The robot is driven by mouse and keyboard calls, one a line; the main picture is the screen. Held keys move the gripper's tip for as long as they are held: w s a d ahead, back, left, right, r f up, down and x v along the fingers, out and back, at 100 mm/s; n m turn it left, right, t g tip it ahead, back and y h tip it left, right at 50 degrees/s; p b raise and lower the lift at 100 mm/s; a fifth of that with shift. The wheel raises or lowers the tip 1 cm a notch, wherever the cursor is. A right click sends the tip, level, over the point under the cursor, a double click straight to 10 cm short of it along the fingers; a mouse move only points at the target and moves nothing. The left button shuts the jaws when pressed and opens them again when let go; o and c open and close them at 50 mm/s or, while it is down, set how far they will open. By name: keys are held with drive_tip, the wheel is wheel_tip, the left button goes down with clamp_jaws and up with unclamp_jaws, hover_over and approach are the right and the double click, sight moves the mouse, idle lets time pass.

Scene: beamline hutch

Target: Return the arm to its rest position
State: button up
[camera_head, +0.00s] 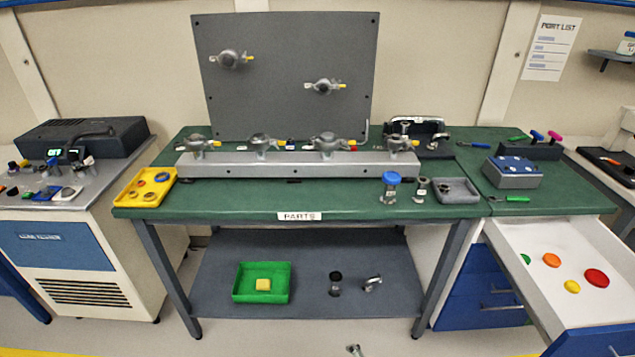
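My arm and my gripper do not show in the head view, so I cannot see the arm's pose or whether the gripper is open or shut. A green-topped workbench (330,203) labelled PARTS stands in front of me. A grey rail (300,166) on it carries several metal valve-like fittings. Behind the rail stands an upright grey panel (285,110) with two more fittings on it.
The lower shelf holds a green tray (240,289). At right, a white drawer (540,285) is pulled out. A small metal piece (353,350) shows at the bottom edge.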

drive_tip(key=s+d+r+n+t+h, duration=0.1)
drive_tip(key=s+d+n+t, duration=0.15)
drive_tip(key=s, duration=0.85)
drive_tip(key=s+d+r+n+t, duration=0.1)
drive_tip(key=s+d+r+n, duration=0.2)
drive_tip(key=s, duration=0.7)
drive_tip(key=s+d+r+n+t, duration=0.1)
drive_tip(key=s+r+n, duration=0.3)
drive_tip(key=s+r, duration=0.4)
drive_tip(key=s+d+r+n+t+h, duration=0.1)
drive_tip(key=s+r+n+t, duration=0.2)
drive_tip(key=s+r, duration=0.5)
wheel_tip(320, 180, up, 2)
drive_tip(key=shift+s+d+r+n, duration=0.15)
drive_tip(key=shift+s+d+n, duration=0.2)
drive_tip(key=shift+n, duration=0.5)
